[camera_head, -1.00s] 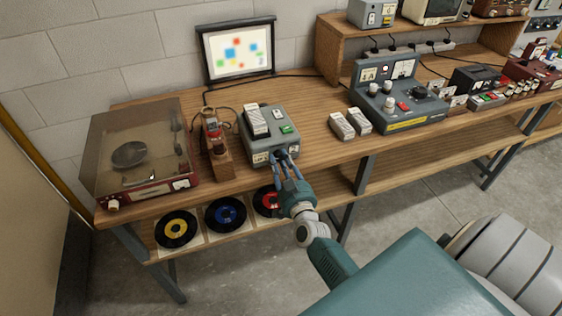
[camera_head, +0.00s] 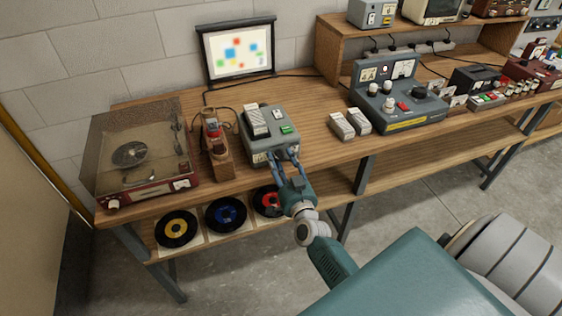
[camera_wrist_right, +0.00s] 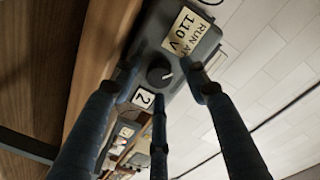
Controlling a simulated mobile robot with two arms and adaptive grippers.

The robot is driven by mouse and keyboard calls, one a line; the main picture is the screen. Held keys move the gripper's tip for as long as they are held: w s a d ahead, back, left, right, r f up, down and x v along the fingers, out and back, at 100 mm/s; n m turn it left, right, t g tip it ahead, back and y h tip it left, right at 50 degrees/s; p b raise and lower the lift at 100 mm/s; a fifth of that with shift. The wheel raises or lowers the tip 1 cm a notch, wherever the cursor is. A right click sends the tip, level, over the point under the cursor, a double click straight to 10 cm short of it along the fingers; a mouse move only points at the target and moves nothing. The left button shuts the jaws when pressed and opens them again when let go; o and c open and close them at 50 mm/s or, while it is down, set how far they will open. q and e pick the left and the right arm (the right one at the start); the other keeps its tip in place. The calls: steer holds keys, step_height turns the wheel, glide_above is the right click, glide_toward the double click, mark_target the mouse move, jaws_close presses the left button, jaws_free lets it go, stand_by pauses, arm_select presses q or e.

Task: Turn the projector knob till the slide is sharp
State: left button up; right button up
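The grey projector (camera_head: 259,158) stands at the bench's front edge, with a green button and a slide tray on top. Its black knob (camera_wrist_right: 160,74), with a white pointer line, shows in the right wrist view between labels "2" and "RUN AT 110 V". My right gripper (camera_head: 284,152) is at the projector's front. Its fingers are spread around the knob, apart from it, as the right wrist view (camera_wrist_right: 163,88) shows. The screen (camera_head: 237,50) behind shows coloured squares with soft, blurred edges. My left gripper is out of view.
A record player (camera_head: 140,160) with a clear cover and a small wooden stand (camera_head: 220,165) are left of the projector. Two light boxes (camera_head: 349,125) and a grey control console (camera_head: 398,103) are to the right. Records (camera_head: 226,215) lie on the shelf below.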

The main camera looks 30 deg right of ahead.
steer(key=v, duration=1.2)
stand_by(0.3)
steer(key=s+a+f+n+g+y+b, duration=0.1)
steer(key=s+a+f+n+g+y, duration=0.2)
steer(key=f, duration=0.8)
steer(key=s+a+f+n+g, duration=0.2)
steer(key=s+a+f, duration=0.25)
steer(key=f, duration=0.65)
steer(key=s+a+f+n+g+y+b, duration=0.1)
steer(key=s+a+f+n+g+y, duration=0.25)
steer(key=f, duration=0.75)
steer(key=s+f+n+g, duration=0.1)
steer(key=s+f+g, duration=0.1)
steer(key=s+f, duration=0.4)
steer(key=s+f+n+g+h+b, duration=0.1)
steer(key=s+f+g, duration=0.2)
steer(key=s, duration=1.1)
steer(key=s+f+n+g, duration=0.1)
steer(key=s+f+g, duration=0.1)
steer(key=s+f, duration=0.6)
steer(key=shift+s+d+f+g, duration=0.25)
steer(key=shift+s+f+g, duration=0.1)
steer(key=shift+s, duration=0.6)
